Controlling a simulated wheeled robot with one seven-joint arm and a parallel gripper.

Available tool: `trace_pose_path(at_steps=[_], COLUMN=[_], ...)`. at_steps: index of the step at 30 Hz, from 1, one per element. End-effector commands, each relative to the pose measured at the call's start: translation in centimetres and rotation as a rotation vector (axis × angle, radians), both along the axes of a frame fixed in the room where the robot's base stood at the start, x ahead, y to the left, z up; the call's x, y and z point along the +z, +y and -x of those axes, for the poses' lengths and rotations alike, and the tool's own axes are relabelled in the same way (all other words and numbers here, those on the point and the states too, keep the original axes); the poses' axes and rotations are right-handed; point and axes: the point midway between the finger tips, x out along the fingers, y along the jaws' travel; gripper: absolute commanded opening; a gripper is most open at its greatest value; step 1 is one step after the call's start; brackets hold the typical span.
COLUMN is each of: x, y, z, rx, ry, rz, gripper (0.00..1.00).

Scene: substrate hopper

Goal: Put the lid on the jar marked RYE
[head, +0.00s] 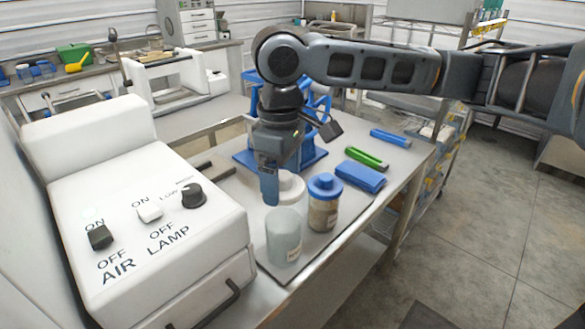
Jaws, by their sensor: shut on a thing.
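My gripper (271,188) points down over the near part of the bench. Its blue finger is beside a round white lid (292,187), and it appears shut on this lid. The grip itself is partly hidden. A pale, clear jar (283,240) without a visible lid stands just below and in front of the gripper. It has a small label facing right, too small to read. To its right a jar with a blue lid (324,187) stands upright, with brownish contents and a label that I cannot read. Which jar is marked RYE I cannot tell.
A white machine (145,225) with a knob and AIR and LAMP switches stands close on the left. A blue block (361,177), a green tool (367,158) and a blue tool (390,138) lie to the right. A blue stand (308,152) is behind the gripper.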

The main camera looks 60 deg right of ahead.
Motion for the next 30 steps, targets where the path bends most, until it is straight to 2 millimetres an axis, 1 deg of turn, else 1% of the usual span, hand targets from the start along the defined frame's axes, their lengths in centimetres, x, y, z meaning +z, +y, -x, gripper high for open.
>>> trace_pose_path(at_steps=[1,3,12,16,21,30], x=[-0.8,-1.5,-4.2,-5.1,-5.7,-5.8], y=[-0.1,0.0,0.0,0.0,0.0,0.0], z=[0.0,0.0,0.0,0.0,0.0,0.0], rx=[-0.001,-0.001,-0.001,-0.001,0.000,0.000], ry=[0.001,0.001,0.001,0.000,0.000,-0.001], rz=[0.001,0.000,0.000,-0.002,-0.001,-0.001], gripper=[0.57,0.57,0.57,0.57,0.57,0.57])
